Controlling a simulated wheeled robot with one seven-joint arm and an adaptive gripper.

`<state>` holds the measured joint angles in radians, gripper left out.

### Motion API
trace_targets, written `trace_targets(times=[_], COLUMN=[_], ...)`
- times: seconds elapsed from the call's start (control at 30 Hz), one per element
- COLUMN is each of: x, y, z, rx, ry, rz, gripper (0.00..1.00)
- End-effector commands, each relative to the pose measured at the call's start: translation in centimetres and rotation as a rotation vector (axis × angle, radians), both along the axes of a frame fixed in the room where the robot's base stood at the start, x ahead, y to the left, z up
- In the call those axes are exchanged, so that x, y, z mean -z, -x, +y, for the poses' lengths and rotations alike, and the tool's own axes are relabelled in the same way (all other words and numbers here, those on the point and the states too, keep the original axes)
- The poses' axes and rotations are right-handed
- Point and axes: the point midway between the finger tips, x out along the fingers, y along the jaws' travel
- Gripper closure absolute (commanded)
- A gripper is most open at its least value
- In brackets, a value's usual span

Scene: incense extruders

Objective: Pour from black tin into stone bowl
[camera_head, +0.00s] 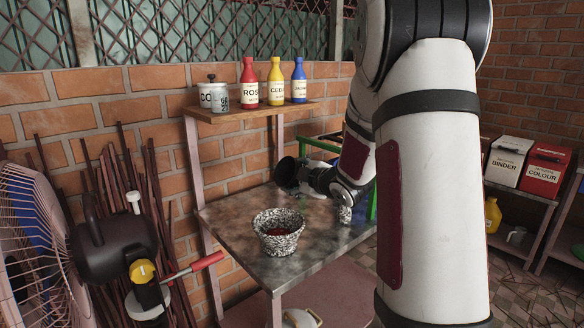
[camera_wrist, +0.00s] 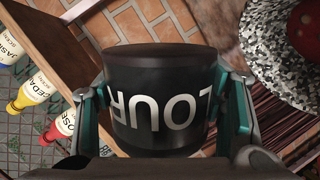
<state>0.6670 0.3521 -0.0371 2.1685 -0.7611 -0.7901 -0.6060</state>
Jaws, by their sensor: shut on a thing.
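The black tin (camera_wrist: 165,95) with white lettering is between the two teal fingers of my gripper (camera_wrist: 165,110) in the wrist view. My gripper is shut on its sides. The lettering appears upside down there. In the head view a dark round shape, likely the tin (camera_head: 286,171), shows at the end of my gripper, above the back of the metal table; my arm partly hides the area. The speckled black-and-white stone bowl (camera_head: 278,236) stands upright on the table, nearer the camera, with something dark red inside. The bowl (camera_wrist: 262,42) also shows at the wrist view's upper right, apart from the tin.
A wooden shelf (camera_head: 240,113) behind the metal table (camera_head: 225,222) holds a white canister (camera_head: 213,96) and red, yellow and blue bottles (camera_head: 276,82). A small speckled object (camera_head: 344,215) stands right of the bowl. A green frame (camera_head: 372,202) is beside my arm.

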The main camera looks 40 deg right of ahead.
Motion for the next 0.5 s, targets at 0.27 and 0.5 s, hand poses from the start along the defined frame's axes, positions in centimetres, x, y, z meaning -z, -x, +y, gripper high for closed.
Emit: trace_targets(times=[0.27,0.5], x=[-0.12,-0.19], y=[0.08,0.27], z=[-0.14,-0.18], rx=[0.000,0.001], ry=[-0.078,-0.251], rz=[-0.007,-0.024], gripper=[0.69,0.69])
